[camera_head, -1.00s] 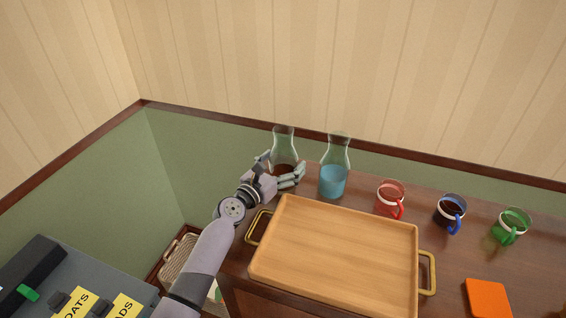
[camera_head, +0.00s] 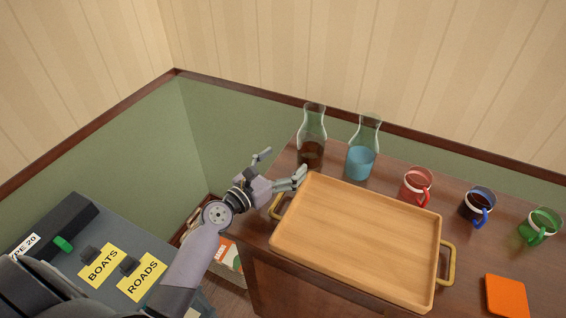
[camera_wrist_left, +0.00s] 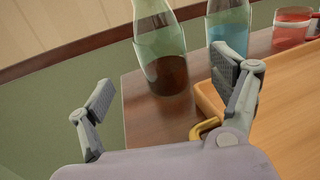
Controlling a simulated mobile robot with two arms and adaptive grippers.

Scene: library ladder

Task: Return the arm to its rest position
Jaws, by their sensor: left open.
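My left gripper (camera_head: 280,170) is open and empty at the left end of the wooden cabinet top, with its fingers in front of and apart from a glass carafe of dark liquid (camera_head: 311,150). In the left wrist view the open fingers of the left gripper (camera_wrist_left: 165,100) have the carafe of dark liquid (camera_wrist_left: 165,70) standing upright beyond them. The right finger is close to the tray's brass handle (camera_wrist_left: 204,128); I cannot tell whether they touch. My right gripper is not in view.
A wooden tray (camera_head: 355,240) fills the near cabinet top. Behind it stand a carafe of blue liquid (camera_head: 361,160) and red (camera_head: 415,188), blue (camera_head: 477,207) and green (camera_head: 540,228) mugs. An orange square (camera_head: 507,296) lies right. A grey surface with BOATS (camera_head: 101,266) and ROADS (camera_head: 141,278) labels is left.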

